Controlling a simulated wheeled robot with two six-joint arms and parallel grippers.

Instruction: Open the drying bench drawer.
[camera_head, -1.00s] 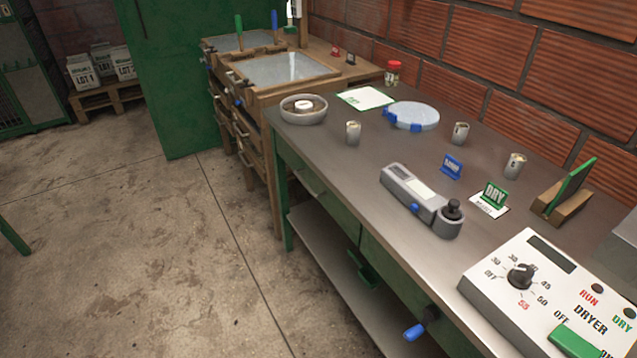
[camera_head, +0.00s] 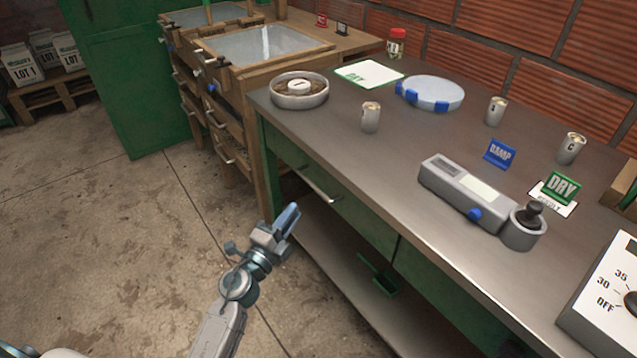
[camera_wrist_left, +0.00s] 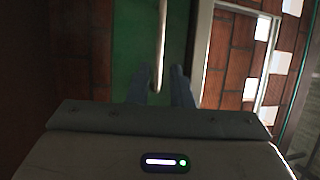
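The bench's green drawer (camera_head: 345,215) is under the grey worktop, its front flush and closed. A metal bar handle (camera_head: 318,186) crosses the drawer front. My left gripper (camera_head: 286,220) is in front of the bench, left of and below the handle in the head view. In the left wrist view, its two fingers (camera_wrist_left: 160,87) are apart with nothing held. The handle (camera_wrist_left: 161,45) shows there as a pale bar whose lower end reaches down towards the gap between the fingertips. Contact cannot be told. My right gripper is not in view.
The worktop holds a round dish (camera_head: 300,90), a grey meter (camera_head: 480,200), several small cups and a dryer box (camera_head: 605,310). A lower shelf (camera_head: 330,260) lies under the drawer. A wooden bench (camera_head: 250,75) stands beyond.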

